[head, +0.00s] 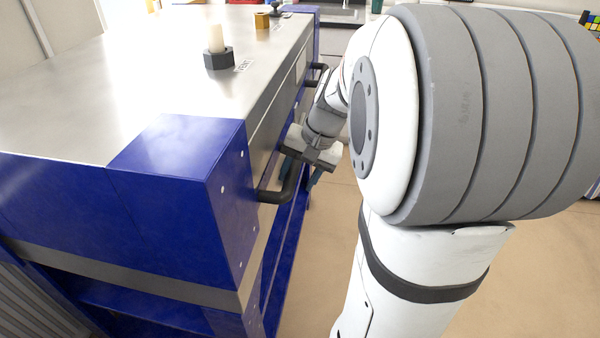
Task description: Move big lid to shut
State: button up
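The big lid (95,85) of the kiln has a brushed steel top and blue corner pieces. It lies about level in the head view, and I cannot tell whether a gap is left under it. A black bar handle (275,193) runs along its right side. My gripper (302,172) is at this handle, pointing down, with its fingers close to the bar. The palm and arm hide part of the bar, so I cannot tell whether the fingers are shut on it.
A dark hexagonal fitting with a pale plug (217,50) stands on the lid, with a smaller brass fitting (262,20) farther back. Blue frame rails (285,255) run below the lid's right side. The floor (320,265) to the right is clear around my arm.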

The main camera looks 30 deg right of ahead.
jog(key=shift+r, duration=0.2)
jog(key=p+v, duration=0.1)
jog(key=v, duration=0.6)
jog(key=shift+r+p, duration=0.3)
jog(key=shift+p, duration=0.05)
jog(key=shift+s+d, duration=0.1)
jog(key=shift+d, duration=0.05)
